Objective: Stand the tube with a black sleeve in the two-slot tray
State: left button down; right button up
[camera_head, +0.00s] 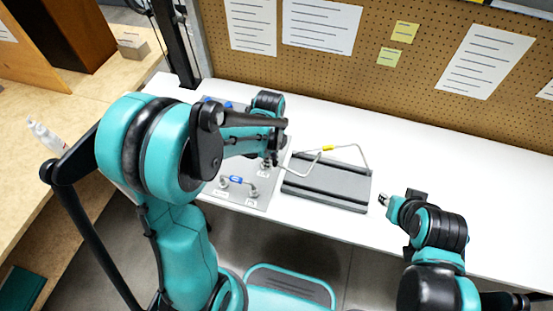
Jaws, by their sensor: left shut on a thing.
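The dark grey two-slot tray (322,192) lies on the white bench, right of my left gripper. A bent metal tube with a yellow sleeve (328,148) rises at the tray's far side. My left gripper (274,160) is shut just left of the tray. A thin bent metal tube (303,176) runs from its fingers over the tray's left part. I cannot make out a black sleeve; the fingers and arm hide part of that tube. My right gripper (384,199) is right of the tray, apart from it; its finger gap is too small to read.
A grey plate (256,201) left of the tray carries fittings and a tube with a blue sleeve (237,180); my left arm covers part of it. A pegboard (375,75) stands behind the bench. The bench right of the tray is clear apart from my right arm.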

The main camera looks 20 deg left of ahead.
pick_arm(q)
jog(key=shift+d, duration=0.25)
jog(key=shift+s+d+f, duration=0.1)
jog(key=shift+s+d, duration=0.1)
jog(key=shift+d, duration=0.45)
jog(key=s+d+m+p, duration=0.1)
jog(key=s+d+m, duration=0.3)
jog(key=d, duration=1.1)
jog(key=shift+n, duration=0.6)
jog(key=shift+s+f+b, duration=0.2)
jog(key=shift+f+b, duration=0.6)
jog(key=shift+f, duration=0.25)
jog(key=shift+s+f+b, duration=0.2)
jog(key=shift+f+b, duration=0.65)
jog(key=shift+f, duration=0.15)
jog(key=shift+s+f+b, duration=0.2)
jog(key=shift+f+b, duration=0.6)
jog(key=shift+f, duration=0.25)
jog(key=shift+f+b, duration=1.25)
jog(key=shift+b, duration=0.1)
jog(key=c, duration=1.4)
grip_release()
